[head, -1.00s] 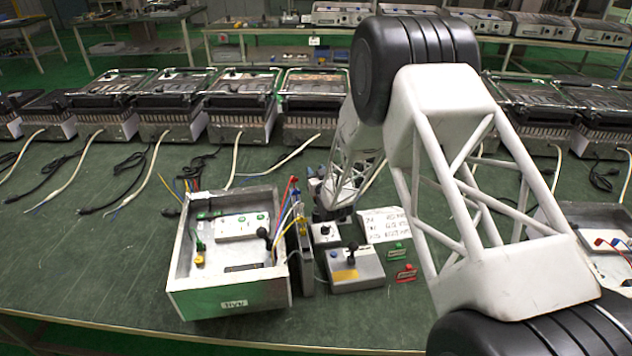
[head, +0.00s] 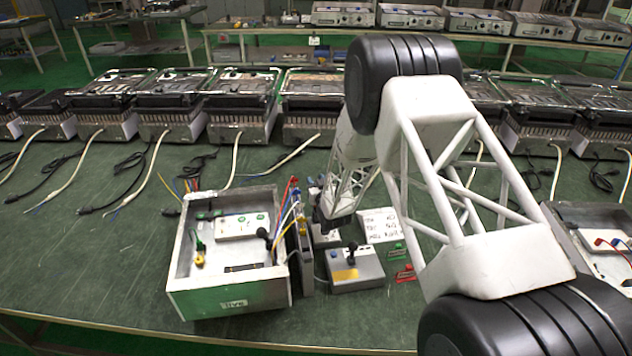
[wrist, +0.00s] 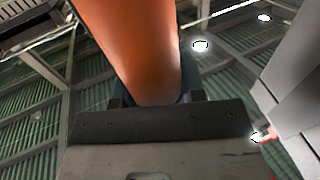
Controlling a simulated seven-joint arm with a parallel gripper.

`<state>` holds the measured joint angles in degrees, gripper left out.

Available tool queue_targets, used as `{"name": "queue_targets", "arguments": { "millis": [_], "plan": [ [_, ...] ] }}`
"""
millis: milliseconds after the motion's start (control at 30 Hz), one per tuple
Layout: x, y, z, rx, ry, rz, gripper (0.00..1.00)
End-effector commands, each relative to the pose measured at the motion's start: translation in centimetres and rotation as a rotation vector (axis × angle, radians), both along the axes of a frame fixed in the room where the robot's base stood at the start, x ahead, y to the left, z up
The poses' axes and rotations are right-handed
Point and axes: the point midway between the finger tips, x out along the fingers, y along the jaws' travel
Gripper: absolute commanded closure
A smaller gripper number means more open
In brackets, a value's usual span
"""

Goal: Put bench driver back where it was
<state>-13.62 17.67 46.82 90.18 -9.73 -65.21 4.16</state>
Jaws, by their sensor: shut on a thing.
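An orange, rounded, tapering thing (wrist: 135,50), which I take for the bench driver, fills the upper middle of the wrist view. My gripper (wrist: 155,97) is shut on it, with a dark finger part at each side. The far end of the orange thing is out of frame. In the head view my gripper end (head: 330,222) is small and dark above the bench, just right of the open metal box. The driver cannot be made out there.
An open metal box (head: 178,262) with wires stands left of my gripper. A grey box with a black lever (head: 358,272), a white sign (head: 380,226) and green and red blocks (head: 404,274) lie nearby. Heaters (head: 240,105) line the back. The front left bench is clear.

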Motion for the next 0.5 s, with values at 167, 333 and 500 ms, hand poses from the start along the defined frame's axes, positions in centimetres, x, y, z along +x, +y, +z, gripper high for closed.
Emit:
{"name": "queue_targets", "arguments": {
  "millis": [167, 333, 500],
  "plan": [
    [0.04, 0.02, -0.31, 0.0, -0.001, 0.0, 1.0],
    [0.0, 0.0, -0.38, 0.0, 0.0, 0.0, 0.42],
    [0.0, 0.0, -0.38, 0.0, 0.0, 0.0, 0.37]
  ]
}}
